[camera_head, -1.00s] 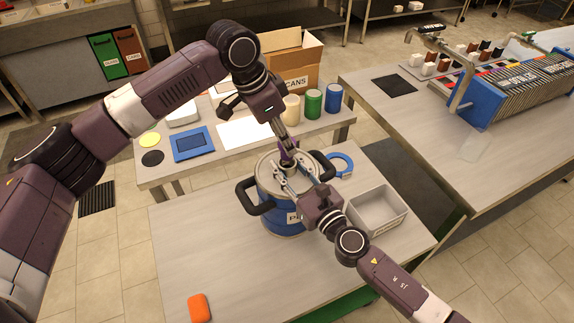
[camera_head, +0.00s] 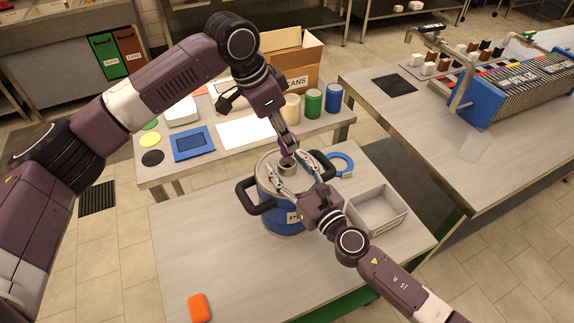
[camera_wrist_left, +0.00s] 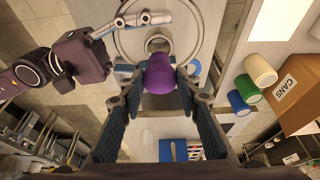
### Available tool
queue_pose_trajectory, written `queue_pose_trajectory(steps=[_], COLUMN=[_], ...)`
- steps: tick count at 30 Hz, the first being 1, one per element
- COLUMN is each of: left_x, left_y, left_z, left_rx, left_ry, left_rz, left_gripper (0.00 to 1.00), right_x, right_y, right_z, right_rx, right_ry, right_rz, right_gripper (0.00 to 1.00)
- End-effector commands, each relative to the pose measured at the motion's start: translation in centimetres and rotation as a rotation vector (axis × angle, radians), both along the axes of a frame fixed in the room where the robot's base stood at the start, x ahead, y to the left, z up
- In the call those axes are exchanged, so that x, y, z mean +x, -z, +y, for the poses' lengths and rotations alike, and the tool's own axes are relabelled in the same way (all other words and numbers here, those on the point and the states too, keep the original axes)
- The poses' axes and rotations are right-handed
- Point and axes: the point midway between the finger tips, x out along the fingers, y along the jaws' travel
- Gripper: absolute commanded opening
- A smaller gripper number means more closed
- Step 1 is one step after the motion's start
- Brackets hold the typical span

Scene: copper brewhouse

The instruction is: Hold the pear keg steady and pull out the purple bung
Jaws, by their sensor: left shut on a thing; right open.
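The pear keg (camera_head: 275,217) is a blue drum with a steel top and black side handles. It stands upright on the near table, its label partly hidden by my right arm. My left gripper (camera_head: 288,146) is shut on the purple bung (camera_wrist_left: 160,74) and holds it just above the keg's neck (camera_head: 287,169). The round mouth (camera_wrist_left: 158,45) of the neck shows in the left wrist view, apart from the bung. My right gripper (camera_head: 293,176) is open, low over the keg top, its fingers on either side of the neck. Whether they touch it I cannot tell.
A blue ring (camera_head: 340,165) lies behind the keg and an empty grey bin (camera_head: 378,230) stands right of it. An orange block (camera_head: 199,308) lies at the near left. The back table holds cups, a blue tray (camera_head: 193,143) and a cardboard box (camera_head: 293,62). The near table's left side is clear.

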Motion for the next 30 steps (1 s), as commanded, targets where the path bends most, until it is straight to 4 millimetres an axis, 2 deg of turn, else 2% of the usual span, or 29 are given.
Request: queue_pose_trajectory(steps=[5,15,18,24,30], left_x=[0.0,0.0,0.0,0.0,0.0], left_y=[0.0,0.0,0.0,0.0,0.0], left_z=[0.0,0.0,0.0,0.0,0.0], left_rx=[0.0,0.0,0.0,0.0,0.0], left_ry=[0.0,0.0,0.0,0.0,0.0], left_rz=[0.0,0.0,0.0,0.0,0.0], left_gripper=[0.0,0.0,0.0,0.0,0.0], right_x=[-1.7,-7.8,-9.0,-10.3,-10.4], right_y=[0.2,0.2,0.2,0.1,0.0], right_z=[-1.0,-4.3,-5.2,-5.8,-5.9], right_rx=[-0.001,-0.002,-0.004,-0.001,0.0], right_ry=[0.001,-0.001,0.0,0.0,0.0], right_rz=[0.003,0.004,0.003,0.002,0.001], right_gripper=[0.53,0.53,0.53,0.53,0.53])
